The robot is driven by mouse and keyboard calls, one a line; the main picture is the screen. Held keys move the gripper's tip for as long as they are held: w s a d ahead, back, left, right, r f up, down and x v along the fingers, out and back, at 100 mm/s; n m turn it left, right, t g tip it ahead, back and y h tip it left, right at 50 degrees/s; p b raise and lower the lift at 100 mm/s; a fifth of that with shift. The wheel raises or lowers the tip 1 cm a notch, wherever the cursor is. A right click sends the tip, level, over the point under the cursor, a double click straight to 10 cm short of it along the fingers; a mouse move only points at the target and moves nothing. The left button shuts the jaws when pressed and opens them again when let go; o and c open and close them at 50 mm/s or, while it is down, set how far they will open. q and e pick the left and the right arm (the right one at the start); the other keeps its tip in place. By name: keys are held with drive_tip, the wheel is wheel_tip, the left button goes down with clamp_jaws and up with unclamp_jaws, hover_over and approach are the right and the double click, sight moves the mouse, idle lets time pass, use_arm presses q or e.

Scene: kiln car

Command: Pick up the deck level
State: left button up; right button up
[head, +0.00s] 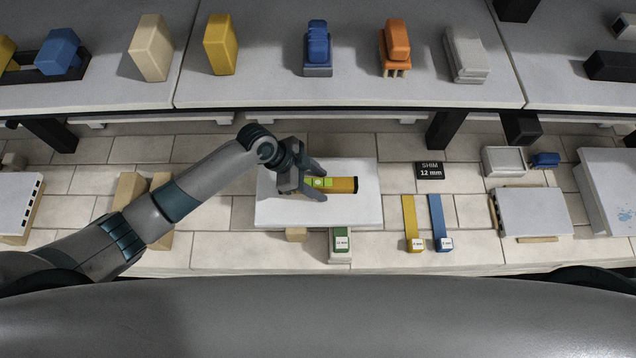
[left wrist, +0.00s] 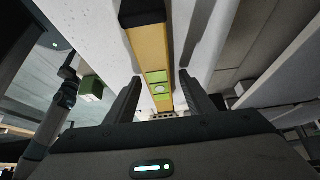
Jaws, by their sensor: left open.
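The deck level, a yellow bar with a green vial section and dark end, (head: 344,185) lies on a white slab (head: 290,217) in the head view. In the left wrist view the level (left wrist: 151,48) runs away from the jaws, its green vial near them. The near end of the level is partly hidden by the gripper. My right gripper is not in view.
Yellow (head: 411,217) and blue (head: 437,216) strips and a black shim box (head: 430,171) lie to the right. A raised shelf (head: 270,88) with several coloured blocks runs behind.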

sight(324, 182)
use_arm(q)
clamp_jaws()
drive_tip(key=shift+r, duration=0.1)
idle(0.3)
drive_tip(key=shift+r+b, duration=0.4)
drive_tip(key=shift+r, duration=0.3)
drive_tip(key=shift+a+r+b, duration=0.25)
drive_tip(key=shift+r+b, duration=0.3)
drive_tip(key=shift+r, duration=0.35)
drive_tip(key=a+b, duration=0.3)
drive_tip(key=a, duration=0.7)
drive_tip(key=shift+a+f, duration=0.1)
drive_tip(key=shift+f, duration=0.05)
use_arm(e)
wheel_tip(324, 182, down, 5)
use_arm(q)
drive_tip(key=a+b, duration=0.2)
drive_tip(key=a, duration=0.5)
drive_tip(key=shift+a+r, duration=0.15)
drive_tip(key=shift+r, duration=0.1)
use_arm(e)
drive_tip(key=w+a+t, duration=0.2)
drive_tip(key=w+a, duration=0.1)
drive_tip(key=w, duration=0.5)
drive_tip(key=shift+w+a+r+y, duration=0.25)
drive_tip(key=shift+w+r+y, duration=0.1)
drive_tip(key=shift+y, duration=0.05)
